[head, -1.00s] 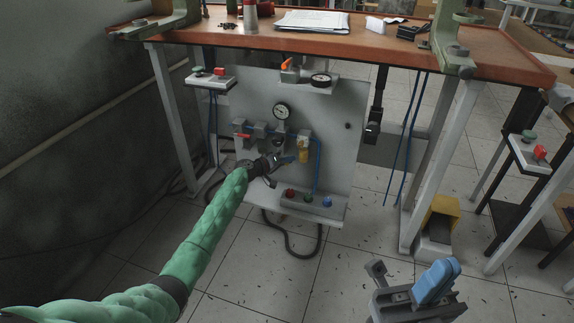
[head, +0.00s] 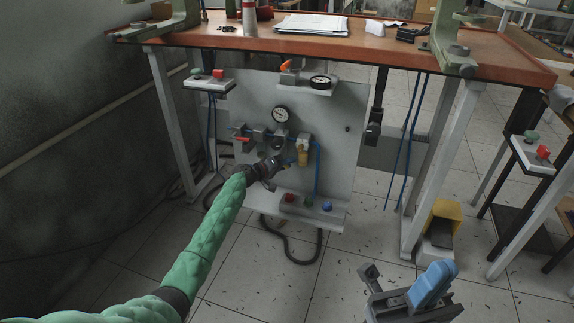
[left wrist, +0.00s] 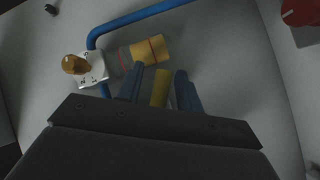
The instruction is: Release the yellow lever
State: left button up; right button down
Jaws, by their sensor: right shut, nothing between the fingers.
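The yellow lever (left wrist: 160,88) shows in the left wrist view below a yellow valve body (left wrist: 151,50) on the grey panel. My left gripper (left wrist: 159,72) has a blue finger on each side of the lever, with a narrow gap visible on both sides. In the head view my left gripper (head: 289,163) is at the lower end of the yellow part (head: 303,156), and the lever is too small to make out. My right gripper (head: 432,284) is shut and empty at the bottom right, far from the panel.
An ochre knob (left wrist: 75,65) on a white dial is left of my left fingers. The workbench (head: 390,50) stands above.

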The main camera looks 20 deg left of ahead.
pick_arm(q)
jog(key=p+v, duration=0.1)
jog(key=v, duration=0.6)
jog(key=shift+s+a, duration=0.15)
jog(key=shift+s, duration=0.1)
